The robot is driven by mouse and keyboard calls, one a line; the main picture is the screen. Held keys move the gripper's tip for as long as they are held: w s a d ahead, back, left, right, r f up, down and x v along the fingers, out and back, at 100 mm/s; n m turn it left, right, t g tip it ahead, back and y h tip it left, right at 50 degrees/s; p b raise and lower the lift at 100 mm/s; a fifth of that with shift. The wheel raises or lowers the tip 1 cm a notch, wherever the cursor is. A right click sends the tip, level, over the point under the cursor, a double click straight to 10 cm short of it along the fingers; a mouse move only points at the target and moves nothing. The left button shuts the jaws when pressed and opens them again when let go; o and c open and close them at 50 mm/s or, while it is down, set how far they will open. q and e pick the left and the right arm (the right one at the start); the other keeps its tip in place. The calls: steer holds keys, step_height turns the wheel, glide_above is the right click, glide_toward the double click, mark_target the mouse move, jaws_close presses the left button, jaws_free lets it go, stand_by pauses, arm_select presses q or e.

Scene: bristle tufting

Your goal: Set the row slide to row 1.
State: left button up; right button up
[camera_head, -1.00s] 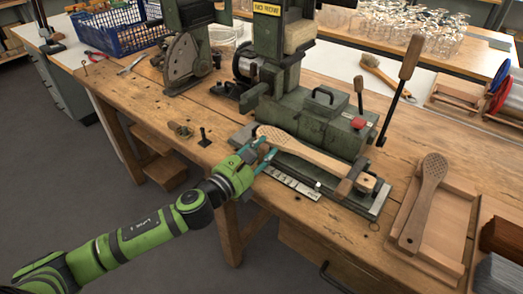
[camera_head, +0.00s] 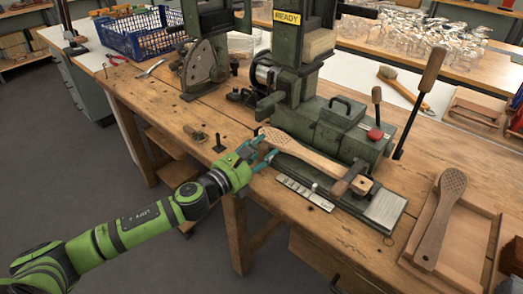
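The row slide (camera_head: 385,211) is a flat metal carriage along the front of the green tufting machine. A wooden brush (camera_head: 308,156) lies on it, its handle end held at a wooden clamp (camera_head: 350,180). A pale marked scale strip (camera_head: 300,192) runs along the front edge, with a small white pin near its right part; its marks are too small to read. My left gripper (camera_head: 266,152) is at the slide's left end by the brush head, its teal fingertips apart. Whether they hold a part of the slide is hidden. My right gripper is out of view.
The machine's sign (camera_head: 287,17) reads READY. A lever with a wooden grip (camera_head: 432,70) and a red button (camera_head: 375,133) are at its right. A second brush (camera_head: 440,215) lies in a wooden tray (camera_head: 478,235) at right. The bench left of the slide is mostly clear.

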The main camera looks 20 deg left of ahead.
arm_select(q)
steer(key=v, duration=1.2)
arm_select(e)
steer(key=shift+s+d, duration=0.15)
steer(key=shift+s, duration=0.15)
